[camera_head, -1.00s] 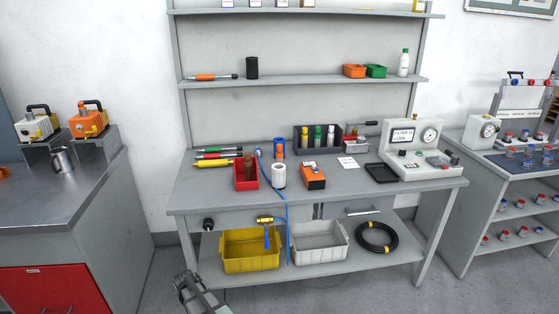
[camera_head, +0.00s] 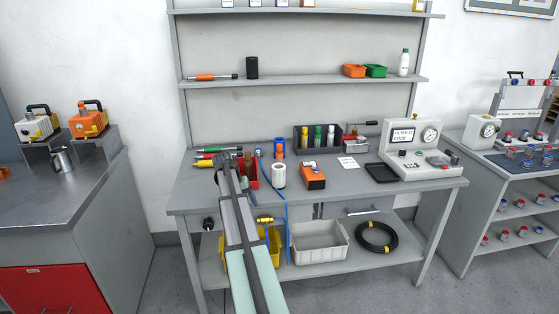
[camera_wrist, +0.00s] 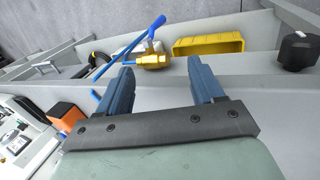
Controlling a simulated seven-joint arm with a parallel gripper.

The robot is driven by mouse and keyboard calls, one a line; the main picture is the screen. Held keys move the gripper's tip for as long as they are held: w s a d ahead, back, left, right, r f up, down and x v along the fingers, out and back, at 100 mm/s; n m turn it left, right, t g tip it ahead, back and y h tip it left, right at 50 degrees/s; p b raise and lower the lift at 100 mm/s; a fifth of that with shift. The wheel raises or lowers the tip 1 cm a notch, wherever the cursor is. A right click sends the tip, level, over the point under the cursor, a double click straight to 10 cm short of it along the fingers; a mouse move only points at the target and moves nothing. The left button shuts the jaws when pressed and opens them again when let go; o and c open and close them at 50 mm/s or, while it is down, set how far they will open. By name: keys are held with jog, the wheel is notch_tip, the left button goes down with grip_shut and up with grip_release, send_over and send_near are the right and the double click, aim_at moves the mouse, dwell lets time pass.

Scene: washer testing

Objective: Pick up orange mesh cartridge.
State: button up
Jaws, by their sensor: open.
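A short orange cylinder (camera_head: 279,153) with blue parts stands at the back of the bench, left of the rack; it is the likeliest orange mesh cartridge, but its mesh is too small to make out. My gripper (camera_head: 228,160) is over the left part of the bench, left of that cylinder and overlapping the red bin (camera_head: 253,178) in the head view. In the wrist view my gripper (camera_wrist: 160,68) has its two blue fingers wide apart with nothing held between them. The wrist view does not clearly show the cartridge.
A white cylinder (camera_head: 278,177) and an orange-black box (camera_head: 313,177) stand on the bench. Behind them is a dark rack (camera_head: 303,144) of bottles. A brass valve (camera_wrist: 152,61) with a blue handle and hose hangs at the front. The bench front is mostly clear.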

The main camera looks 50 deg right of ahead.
jog(key=w+d+r+m, duration=0.1)
jog(key=d+r+m, duration=0.1)
jog(key=d+r, duration=0.6)
jog(key=m+t+h, duration=0.2)
jog(key=m+t, duration=0.1)
jog(key=m, duration=0.3)
send_near(279, 145)
jog(key=x, duration=1.3)
jog(key=c, duration=1.2)
